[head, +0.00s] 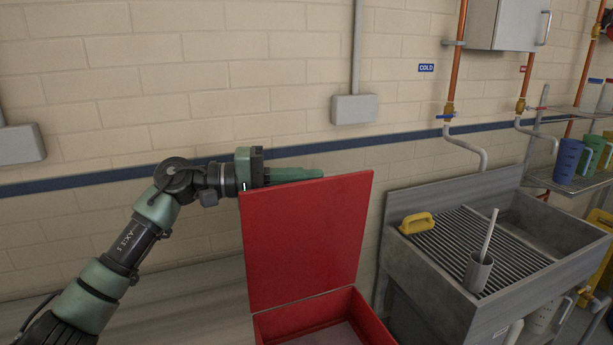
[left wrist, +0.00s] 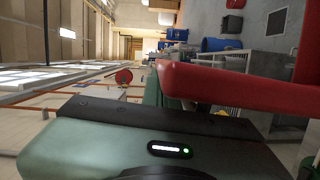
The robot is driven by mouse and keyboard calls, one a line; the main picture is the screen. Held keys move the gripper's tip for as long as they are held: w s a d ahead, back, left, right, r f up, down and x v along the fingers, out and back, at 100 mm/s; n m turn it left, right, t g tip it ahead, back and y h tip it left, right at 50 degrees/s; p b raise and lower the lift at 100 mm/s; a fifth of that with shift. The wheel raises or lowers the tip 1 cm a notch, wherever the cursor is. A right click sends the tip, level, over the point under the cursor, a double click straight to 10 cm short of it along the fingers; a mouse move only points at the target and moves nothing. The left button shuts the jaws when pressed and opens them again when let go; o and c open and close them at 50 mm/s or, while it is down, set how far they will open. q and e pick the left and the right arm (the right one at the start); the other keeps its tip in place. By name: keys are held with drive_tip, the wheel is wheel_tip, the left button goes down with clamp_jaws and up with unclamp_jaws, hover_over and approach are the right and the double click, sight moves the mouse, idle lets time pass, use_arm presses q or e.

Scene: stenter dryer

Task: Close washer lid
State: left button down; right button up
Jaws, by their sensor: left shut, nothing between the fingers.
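The red washer (head: 320,318) stands at the bottom centre of the head view, its top partly cut off by the frame. Its red lid (head: 308,240) is open and stands nearly upright above the opening. My left gripper (head: 318,173) is shut and empty, at the lid's top edge on the far, wall side. Its green fingers point right, and the lid hides their lower part. I cannot tell whether they touch the lid. In the left wrist view the red lid (left wrist: 235,86) runs close beside the gripper. My right gripper is not in view.

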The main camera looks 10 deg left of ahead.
use_arm(q)
drive_tip(key=s+d+f+m+y+b, duration=0.1)
drive_tip(key=s+d+f+m+b, duration=0.1)
drive_tip(key=s+d+b, duration=0.2)
drive_tip(key=s+d+f+m+b, duration=0.2)
drive_tip(key=s+d+m+b, duration=0.1)
drive_tip(key=s+b, duration=0.5)
drive_tip(key=shift+s+d+f+m+y+b, duration=0.2)
drive_tip(key=shift+s+d+m+y+b, duration=0.15)
drive_tip(key=shift+d+b, duration=0.7)
drive_tip(key=shift+a, duration=0.25)
wheel_tip(320, 180, up, 20)
drive_tip(key=shift+p, duration=0.3)
